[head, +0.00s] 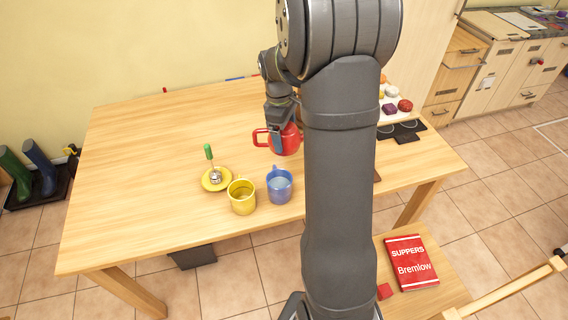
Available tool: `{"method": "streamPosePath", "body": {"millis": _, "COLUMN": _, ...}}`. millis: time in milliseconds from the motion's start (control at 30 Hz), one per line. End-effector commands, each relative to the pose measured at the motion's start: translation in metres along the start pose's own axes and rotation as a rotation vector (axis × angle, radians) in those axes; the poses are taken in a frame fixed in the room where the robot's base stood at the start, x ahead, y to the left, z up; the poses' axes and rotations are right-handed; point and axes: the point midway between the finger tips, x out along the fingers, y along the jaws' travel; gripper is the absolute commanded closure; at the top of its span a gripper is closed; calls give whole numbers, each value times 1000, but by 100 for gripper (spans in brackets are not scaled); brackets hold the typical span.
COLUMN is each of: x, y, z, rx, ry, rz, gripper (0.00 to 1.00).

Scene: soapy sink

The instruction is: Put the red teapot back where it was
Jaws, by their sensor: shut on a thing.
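The red teapot (287,143) is in the head view, near the middle of the wooden table. Its loop handle sticks out to the left. My gripper (277,132) is at the teapot's upper left side, shut on it. My arm hides the teapot's right side and part of the table behind it. I cannot tell whether the teapot touches the table or hangs just above it.
A blue mug (280,187) and a yellow mug (242,198) stand in front of the teapot. A yellow saucer (207,185) holds a green-handled utensil (210,160). The table's (130,170) left part is clear. Colourful items (404,105) lie at the right.

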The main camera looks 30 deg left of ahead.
Motion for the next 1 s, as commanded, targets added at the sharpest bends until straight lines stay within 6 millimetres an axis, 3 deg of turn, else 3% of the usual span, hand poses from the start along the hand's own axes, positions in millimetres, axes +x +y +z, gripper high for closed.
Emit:
{"method": "streamPosePath", "body": {"millis": 33, "x": 9, "y": 14, "z": 16, "rx": -21, "ry": -1, "rz": 2, "gripper": 54}}
{"method": "streamPosePath", "body": {"millis": 200, "x": 31, "y": 45, "z": 57, "rx": -115, "ry": -4, "rz": 14, "gripper": 54}}
{"method": "streamPosePath", "body": {"millis": 433, "x": 46, "y": 62, "z": 82, "rx": -181, "ry": -6, "rz": 23, "gripper": 54}}
{"method": "streamPosePath", "body": {"millis": 567, "x": 55, "y": 64, "z": 68, "rx": -193, "ry": -7, "rz": 22, "gripper": 54}}
{"method": "streamPosePath", "body": {"millis": 800, "x": 81, "y": 66, "z": 11, "rx": -193, "ry": -7, "rz": 22, "gripper": 54}}
{"method": "streamPosePath", "body": {"millis": 1000, "x": 98, "y": 69, "z": -27, "rx": -189, "ry": -7, "rz": 23, "gripper": 54}}
